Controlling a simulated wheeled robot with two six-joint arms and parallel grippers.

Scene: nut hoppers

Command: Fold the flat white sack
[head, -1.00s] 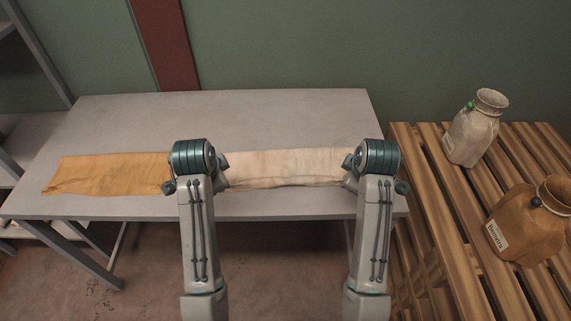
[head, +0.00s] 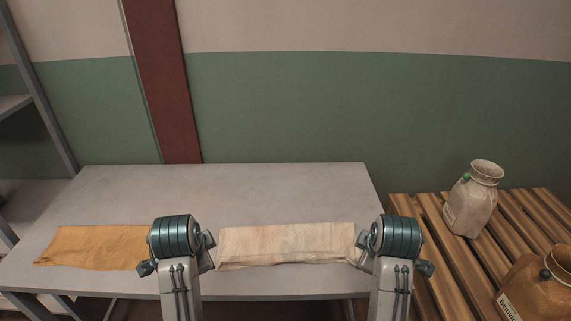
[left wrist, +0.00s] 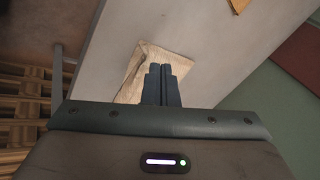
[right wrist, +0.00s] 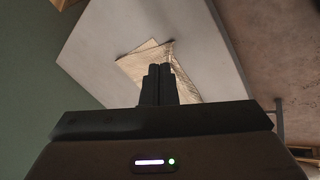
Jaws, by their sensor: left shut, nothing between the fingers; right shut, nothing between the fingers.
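The white sack (head: 285,243) lies on the grey table as a long, narrow, creased strip, its long sides running left to right. It also shows in the left wrist view (left wrist: 132,82) and the right wrist view (right wrist: 186,86), partly behind the fingers. My left gripper (head: 209,246) is shut and empty at the sack's left end. My right gripper (head: 361,246) is shut and empty at its right end. The fingertips overlap the sack in both wrist views; I cannot tell whether they touch it.
An ochre sack (head: 92,246) lies flat on the table (head: 250,187) to the left. A slatted wooden bench (head: 430,215) on the right carries a pale filled sack (head: 474,200) and a brown one (head: 540,288). The table behind the white sack is clear.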

